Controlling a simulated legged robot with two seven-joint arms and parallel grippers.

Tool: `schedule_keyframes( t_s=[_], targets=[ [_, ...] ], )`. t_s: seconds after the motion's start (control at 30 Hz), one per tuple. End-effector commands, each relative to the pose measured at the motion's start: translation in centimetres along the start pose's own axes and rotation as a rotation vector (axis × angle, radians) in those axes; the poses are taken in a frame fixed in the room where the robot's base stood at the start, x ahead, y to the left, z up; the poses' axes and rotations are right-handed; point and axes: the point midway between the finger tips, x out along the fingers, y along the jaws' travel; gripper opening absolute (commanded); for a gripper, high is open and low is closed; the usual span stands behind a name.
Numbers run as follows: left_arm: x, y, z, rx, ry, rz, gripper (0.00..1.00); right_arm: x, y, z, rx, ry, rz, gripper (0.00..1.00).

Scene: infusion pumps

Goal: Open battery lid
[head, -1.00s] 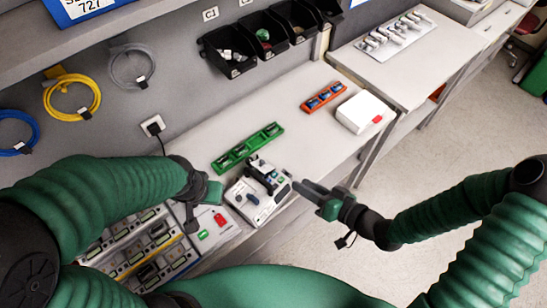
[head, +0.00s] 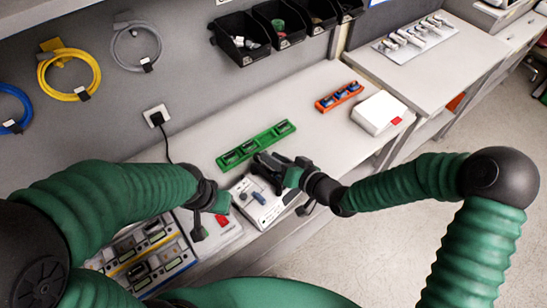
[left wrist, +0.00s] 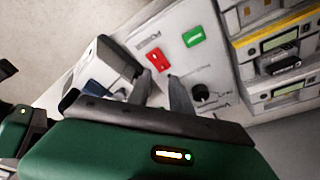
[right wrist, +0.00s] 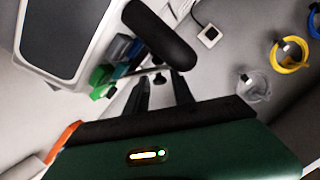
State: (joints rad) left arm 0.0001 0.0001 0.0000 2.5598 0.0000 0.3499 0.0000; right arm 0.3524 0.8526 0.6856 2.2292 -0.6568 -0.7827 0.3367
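A white infusion pump (head: 262,204) with a blue part on its face lies at the bench's front edge; it also shows in the left wrist view (left wrist: 104,66). No battery lid can be made out. My right gripper (head: 262,163) is over the pump's far side and covers part of it. In the right wrist view its fingers (right wrist: 161,88) stand apart with nothing between them, near a dark rounded bar (right wrist: 160,36) beside a large white and grey body. My left gripper (head: 198,232) is left of the pump, its fingers (left wrist: 165,78) apart and empty.
A green rack (head: 256,146) lies behind the pump. An orange rack (head: 339,96) and a white box (head: 379,113) lie farther right. A panel with red and green buttons (left wrist: 193,37) is near my left gripper. Black bins (head: 242,38) hang behind.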

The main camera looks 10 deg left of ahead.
Motion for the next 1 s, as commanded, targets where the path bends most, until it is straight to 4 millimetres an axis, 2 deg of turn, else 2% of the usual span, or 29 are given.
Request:
schedule_keyframes(
  t_s=[0.27, 0.5, 0.8, 1.0],
  targets=[
    [0.0, 0.01, 0.01, 0.0, 0.0, 0.0, 0.25, 0.35, 0.08, 0.02, 0.0, 0.0, 0.002, 0.3],
    [0.0, 0.0, 0.01, 0.0, 0.0, 0.0, 0.25, 0.33, 0.12, 0.02, 0.001, 0.0, 0.002, 0.0],
    [-0.07, 0.0, -0.01, 0.0, 0.0, 0.0, 0.25, 0.32, 0.18, -0.02, 0.004, -0.001, 0.003, 0.0],
    [-0.82, 0.0, -0.19, 0.0, 0.0, 0.0, 0.25, 0.24, 0.24, -0.4, 0.043, -0.009, -0.005, 0.0]
  ],
)
